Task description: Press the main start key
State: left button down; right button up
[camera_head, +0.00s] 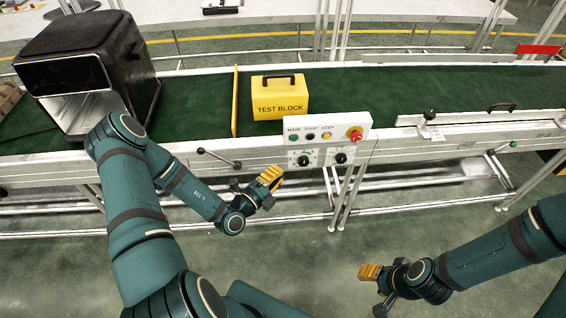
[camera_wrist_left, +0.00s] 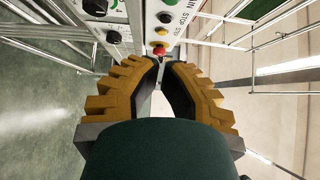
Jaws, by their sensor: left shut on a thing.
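The white control panel (camera_head: 322,148) on the conveyor's front rail has a green key (camera_head: 293,137) under the label MAIN. A dark STOP key (camera_head: 310,137), a yellow STEP key (camera_head: 327,136) and a red mushroom button (camera_head: 354,134) follow to its right. My left gripper (camera_head: 270,178), with yellow fingers, is below and left of the panel, apart from it. In the left wrist view its fingertips (camera_wrist_left: 163,60) are close together, and I make out no held object between them. The panel is beyond them. My right gripper (camera_head: 370,271) is low at the right, far from the panel.
The green conveyor belt (camera_head: 400,90) carries a yellow test block (camera_head: 280,99) behind the panel. A black fryer-like housing (camera_head: 85,65) stands at the left. A lever (camera_head: 218,158) sticks out of the rail left of the panel. The floor in front is clear.

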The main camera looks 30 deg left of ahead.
aim_at(294, 139)
pick_arm(q)
jog(key=x, duration=0.4)
jog(key=a+b+x, duration=0.1)
jog(key=x, duration=0.3)
jog(key=a+b+x, duration=0.1)
jog(key=x, duration=0.2)
jog(key=shift+w+a, duration=0.15)
jog(key=shift+w, duration=0.55)
jog(key=shift+a+r, duration=0.1)
